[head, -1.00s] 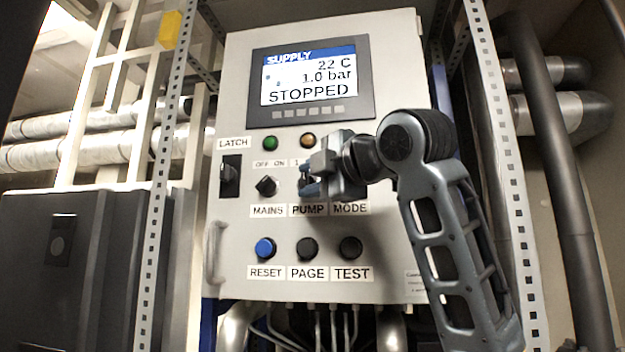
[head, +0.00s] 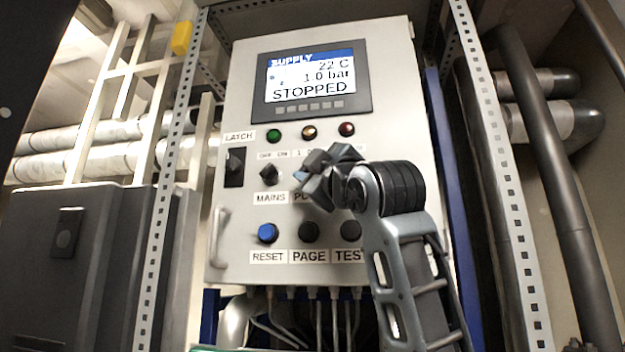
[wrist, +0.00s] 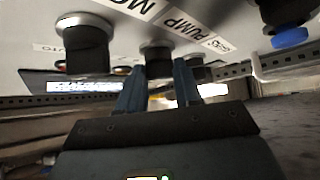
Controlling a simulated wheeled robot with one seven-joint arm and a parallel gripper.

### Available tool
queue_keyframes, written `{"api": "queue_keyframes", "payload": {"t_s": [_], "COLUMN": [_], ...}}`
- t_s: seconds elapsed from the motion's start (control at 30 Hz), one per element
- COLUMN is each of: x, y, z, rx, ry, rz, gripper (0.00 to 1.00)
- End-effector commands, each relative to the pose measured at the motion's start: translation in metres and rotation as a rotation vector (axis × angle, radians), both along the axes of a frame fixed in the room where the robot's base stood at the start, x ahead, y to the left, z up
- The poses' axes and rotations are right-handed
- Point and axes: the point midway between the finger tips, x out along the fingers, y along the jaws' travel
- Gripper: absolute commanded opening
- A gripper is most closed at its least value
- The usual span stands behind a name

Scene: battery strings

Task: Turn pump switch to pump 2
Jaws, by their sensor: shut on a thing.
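The pump switch (wrist: 157,57) is a dark knob on the grey control panel (head: 235,110), in the middle of its row of switches. In the wrist view the two fingers of my gripper (wrist: 158,78) stand on either side of it, shut on it. In the head view my gripper (head: 312,182) is tilted at the panel and hides the pump switch, the mode switch and most of their labels. The pump knob's pointer direction cannot be read. The display (head: 310,78) reads "SUPPLY", 22 C, 1.0 bar and STOPPED.
The mains switch (head: 269,174) is just left of my gripper, with the latch (head: 234,167) farther left. Below are the blue reset button (head: 267,233) and the page button (head: 309,232). Perforated metal posts (head: 500,180) flank the panel.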

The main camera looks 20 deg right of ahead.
Motion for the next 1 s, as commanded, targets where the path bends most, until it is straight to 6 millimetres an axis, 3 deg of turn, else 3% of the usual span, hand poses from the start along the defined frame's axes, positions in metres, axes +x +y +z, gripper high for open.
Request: {"api": "queue_keyframes", "payload": {"t_s": [0.77, 0.8, 1.0], "x": [0.0021, 0.0021, 0.0016], "y": [0.0002, 0.0003, 0.0005], "z": [-0.0033, -0.0032, -0.0025], "rx": [0.094, 0.094, 0.093], "ry": [-0.063, -0.063, -0.064], "rz": [-0.001, -0.001, -0.001], "gripper": [0.04, 0.36, 0.55]}}
